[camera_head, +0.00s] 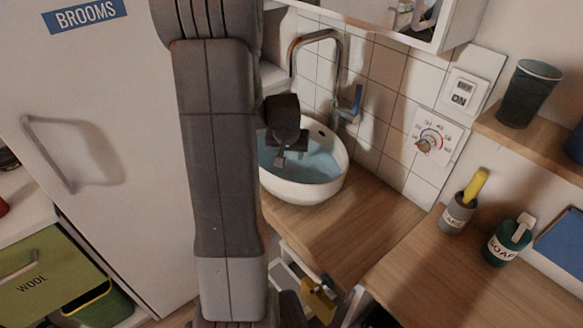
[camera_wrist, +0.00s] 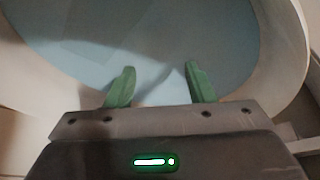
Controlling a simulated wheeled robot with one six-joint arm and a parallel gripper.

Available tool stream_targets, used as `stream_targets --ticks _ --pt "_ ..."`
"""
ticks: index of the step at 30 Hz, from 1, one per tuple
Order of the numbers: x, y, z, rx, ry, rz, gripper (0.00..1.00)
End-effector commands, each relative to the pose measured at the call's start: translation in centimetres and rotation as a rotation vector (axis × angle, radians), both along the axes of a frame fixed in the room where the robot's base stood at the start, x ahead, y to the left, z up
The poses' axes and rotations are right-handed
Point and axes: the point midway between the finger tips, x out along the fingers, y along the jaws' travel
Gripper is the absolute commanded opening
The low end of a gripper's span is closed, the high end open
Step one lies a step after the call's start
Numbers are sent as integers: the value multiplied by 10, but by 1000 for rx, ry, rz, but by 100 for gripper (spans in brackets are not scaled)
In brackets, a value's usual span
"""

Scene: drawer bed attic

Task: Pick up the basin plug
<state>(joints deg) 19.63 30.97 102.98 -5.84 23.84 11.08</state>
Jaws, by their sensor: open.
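The white oval basin (camera_head: 322,188) stands on the wooden counter, with pale blue water or a blue inside. My gripper (camera_head: 287,157) is over the basin, seen from behind and partly hidden by my arm. In the wrist view my gripper (camera_wrist: 160,72) has its two green fingers apart, with nothing between them. Below them is the blue inside of the basin, and the basin's pale wall (camera_wrist: 283,62) curves round at the right. I cannot make out the basin plug in either view.
A soap bottle (camera_head: 508,241), a grey cup (camera_head: 458,215) holding something yellow and a dark tumbler (camera_head: 527,94) stand at right. The counter (camera_head: 370,225) right of the basin is clear.

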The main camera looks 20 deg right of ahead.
Motion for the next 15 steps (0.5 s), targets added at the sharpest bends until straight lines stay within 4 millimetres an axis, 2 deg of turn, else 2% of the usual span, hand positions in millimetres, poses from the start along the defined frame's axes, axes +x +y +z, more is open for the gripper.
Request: stream_targets --ticks 5,15 --pt "3 -3 -8 0 0 0 49" --pt "16 -13 -44 1 1 1 49"
